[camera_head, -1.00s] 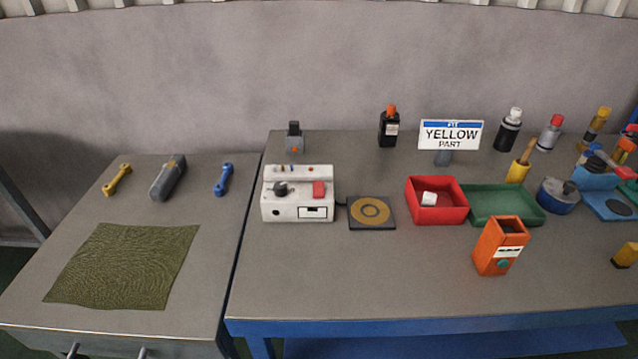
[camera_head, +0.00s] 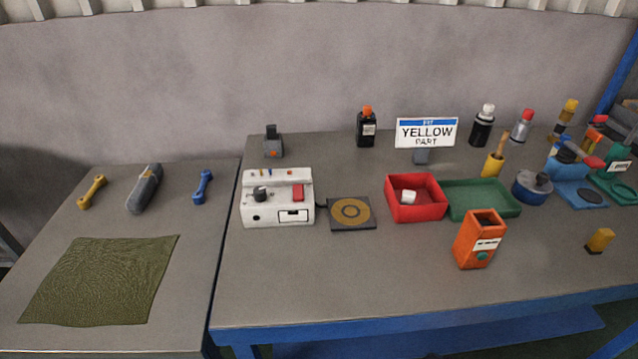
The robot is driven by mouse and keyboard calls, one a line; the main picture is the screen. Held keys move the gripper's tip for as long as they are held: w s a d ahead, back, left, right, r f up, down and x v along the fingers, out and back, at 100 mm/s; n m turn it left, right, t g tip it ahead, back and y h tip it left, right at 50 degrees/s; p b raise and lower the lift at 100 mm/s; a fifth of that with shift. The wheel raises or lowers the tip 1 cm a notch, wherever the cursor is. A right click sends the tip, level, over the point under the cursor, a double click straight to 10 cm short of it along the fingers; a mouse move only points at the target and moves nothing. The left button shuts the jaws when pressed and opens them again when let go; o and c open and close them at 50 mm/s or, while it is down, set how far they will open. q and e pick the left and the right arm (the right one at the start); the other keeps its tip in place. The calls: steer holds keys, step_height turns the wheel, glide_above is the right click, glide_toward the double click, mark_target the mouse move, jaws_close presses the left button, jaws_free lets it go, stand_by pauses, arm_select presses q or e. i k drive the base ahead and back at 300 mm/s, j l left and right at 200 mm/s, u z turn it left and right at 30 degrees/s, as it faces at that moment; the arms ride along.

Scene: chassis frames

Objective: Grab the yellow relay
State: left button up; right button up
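A small yellow block with a dark end (camera_head: 599,240), which looks like the yellow relay, lies on the right part of the blue-edged workbench (camera_head: 400,290). It is right of an orange box (camera_head: 479,240) and stands clear of other things. A sign (camera_head: 426,132) reading "FIT YELLOW PART" stands at the back of the bench. Neither of my grippers is in view.
A red tray (camera_head: 416,212) holding a white piece, a green tray (camera_head: 483,212) and a white device (camera_head: 278,213) stand on the bench. Blue fixtures (camera_head: 574,190) and bottles crowd the back right. A side table (camera_head: 190,290) has a green cloth and tools. The front bench is clear.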

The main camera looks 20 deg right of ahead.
mark_target(602, 237)
steer(key=l+z, duration=0.1)
steer(key=z, duration=0.4)
steer(key=l+z, duration=0.15)
steer(key=z, duration=0.35)
steer(key=l+z, duration=0.15)
steer(key=z, duration=0.3)
steer(key=l+z, duration=0.15)
steer(key=z, duration=0.35)
steer(key=l+u, duration=0.7)
steer(key=u, duration=0.2)
steer(key=l+u, duration=0.45)
steer(key=j, duration=0.1)
